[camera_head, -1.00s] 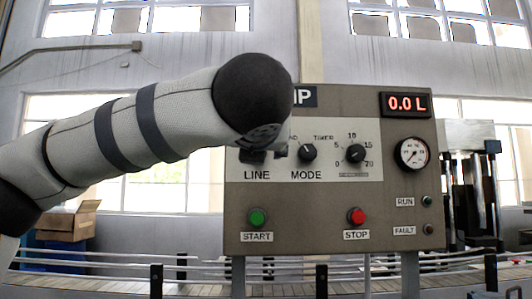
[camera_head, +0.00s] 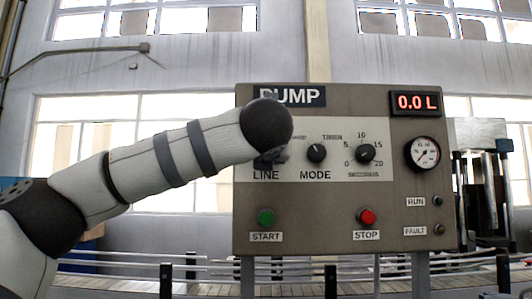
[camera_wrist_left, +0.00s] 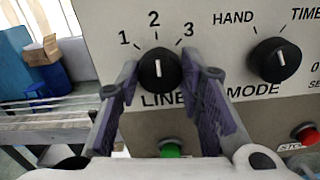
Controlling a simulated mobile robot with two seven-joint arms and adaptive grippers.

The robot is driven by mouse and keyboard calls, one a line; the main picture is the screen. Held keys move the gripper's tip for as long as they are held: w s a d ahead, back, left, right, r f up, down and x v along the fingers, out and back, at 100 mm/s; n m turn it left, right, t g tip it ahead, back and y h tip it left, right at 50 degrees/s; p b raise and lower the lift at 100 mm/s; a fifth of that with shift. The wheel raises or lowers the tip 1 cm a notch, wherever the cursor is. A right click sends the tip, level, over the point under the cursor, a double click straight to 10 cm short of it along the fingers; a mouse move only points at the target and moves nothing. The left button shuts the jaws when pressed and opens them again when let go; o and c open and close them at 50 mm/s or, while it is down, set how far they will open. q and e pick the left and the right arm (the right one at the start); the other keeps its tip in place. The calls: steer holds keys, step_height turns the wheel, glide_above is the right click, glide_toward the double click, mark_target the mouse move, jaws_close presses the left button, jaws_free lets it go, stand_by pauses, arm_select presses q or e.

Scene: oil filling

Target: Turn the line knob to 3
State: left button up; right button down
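The line knob (camera_wrist_left: 159,70) is a black round knob with a white pointer. In the left wrist view its pointer is upright, toward the 2, with 1 to its left and 3 to its right. My left gripper (camera_wrist_left: 158,76) has one finger on each side of the knob, with slim gaps showing, so it looks open around it; contact is unclear. In the head view my left arm covers most of the knob and its numbers above the LINE label (camera_head: 266,174). My right gripper is not in view.
The pump panel (camera_head: 300,210) also carries the mode knob (camera_head: 316,152), the seconds knob (camera_head: 365,153), a green start button (camera_head: 266,216), a red stop button (camera_head: 367,216) and a display (camera_head: 416,103) reading 0.0 L. The mode knob is close right of my gripper.

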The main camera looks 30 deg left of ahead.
arm_select(q)
steer(key=shift+m, duration=4.4)
steer(key=o, duration=1.2)
steer(key=shift+c, duration=0.2)
